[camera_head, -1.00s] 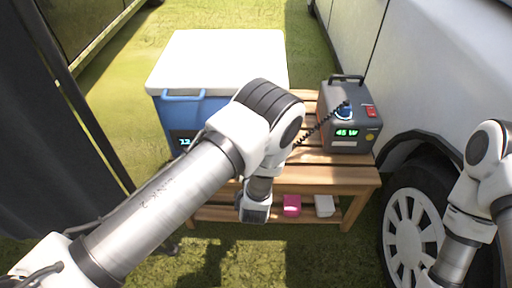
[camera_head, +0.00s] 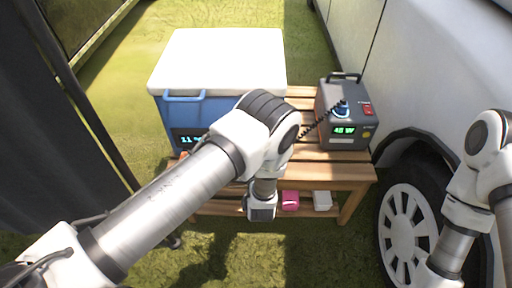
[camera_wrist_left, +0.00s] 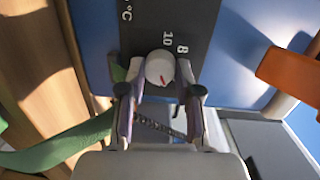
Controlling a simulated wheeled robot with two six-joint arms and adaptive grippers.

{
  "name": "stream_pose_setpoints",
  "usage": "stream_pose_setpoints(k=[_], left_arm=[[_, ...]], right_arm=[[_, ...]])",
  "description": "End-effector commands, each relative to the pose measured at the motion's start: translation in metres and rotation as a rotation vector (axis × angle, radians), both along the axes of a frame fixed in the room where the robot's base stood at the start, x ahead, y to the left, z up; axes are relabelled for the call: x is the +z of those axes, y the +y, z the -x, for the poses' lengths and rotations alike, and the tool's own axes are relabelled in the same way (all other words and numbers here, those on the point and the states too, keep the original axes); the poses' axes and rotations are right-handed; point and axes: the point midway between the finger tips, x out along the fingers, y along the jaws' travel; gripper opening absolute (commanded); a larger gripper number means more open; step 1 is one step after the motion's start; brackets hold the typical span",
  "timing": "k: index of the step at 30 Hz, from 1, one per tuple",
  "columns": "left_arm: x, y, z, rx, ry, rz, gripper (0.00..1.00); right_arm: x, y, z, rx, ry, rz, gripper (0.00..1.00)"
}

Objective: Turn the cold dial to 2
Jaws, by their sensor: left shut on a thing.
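The cold dial (camera_wrist_left: 160,66) is a round white knob with a red mark on a dark panel (camera_wrist_left: 185,15) of the blue cooler (camera_head: 205,107). The figures 8 and 10 show beside it, and °C higher up. My left gripper (camera_wrist_left: 160,84) has its two fingers on either side of the knob, shut on it. In the head view the knob and fingers are hidden behind my left arm. The lit display (camera_head: 189,139) on the cooler front appears to read 11. My right gripper is out of view; only its arm shows at the right.
The cooler and a grey power box (camera_head: 343,112) with a 45 W display stand on a slatted wooden bench (camera_head: 330,170). A coiled cord runs from the power box. Pink (camera_head: 290,200) and white (camera_head: 322,200) boxes sit on the lower shelf. A white vehicle (camera_head: 440,70) stands close at right.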

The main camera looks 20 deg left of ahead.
Motion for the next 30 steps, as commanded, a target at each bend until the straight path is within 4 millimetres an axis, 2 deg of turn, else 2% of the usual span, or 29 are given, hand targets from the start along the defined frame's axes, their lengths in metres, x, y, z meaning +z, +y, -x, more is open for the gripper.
stream_pose_setpoints(k=[12, 30], left_arm=[[-0.0001, 0.0, -0.0006, 0.002, 0.068, -0.24, 0.0], [0.0, -0.0002, -0.0007, 0.001, 0.081, -0.289, 0.0]], right_arm=[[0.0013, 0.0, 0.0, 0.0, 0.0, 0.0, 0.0], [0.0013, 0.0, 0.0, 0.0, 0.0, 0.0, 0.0]])
